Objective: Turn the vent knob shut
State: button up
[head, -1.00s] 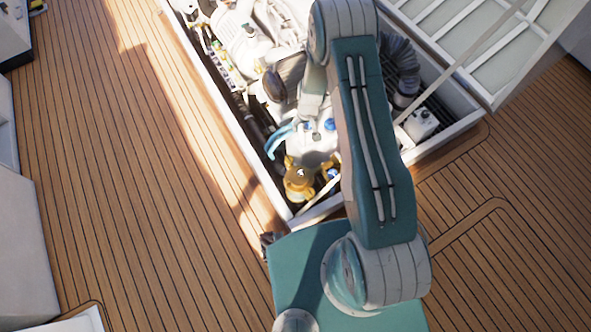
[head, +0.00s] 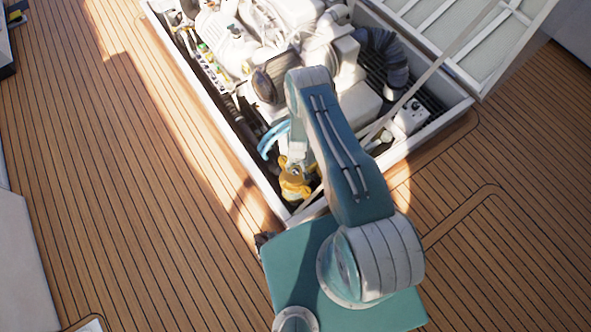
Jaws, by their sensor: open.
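A yellow-gold fitting (head: 295,188) sits at the near corner of the open engine hatch, with a small part on its top. I cannot make out for certain which part is the vent knob; this fitting is the nearest knob-like thing. My gripper (head: 294,166) is open and points down over the top of the fitting. It is small in the picture and partly merges with what lies below, so I cannot tell whether it touches. My forearm and gripper hide part of the area behind the fitting.
A light-blue curved hose (head: 270,141) lies just left of my gripper. The white engine (head: 300,15) fills the hatch beyond. The white hatch rim (head: 310,212) runs close on the near side. Wooden deck (head: 130,200) at left is clear.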

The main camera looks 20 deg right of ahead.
aim_at(296, 171)
jog(key=shift+a+f, duration=0.1)
jog(key=shift+f, duration=2)
jog(key=shift+c, duration=0.3)
grip_shut()
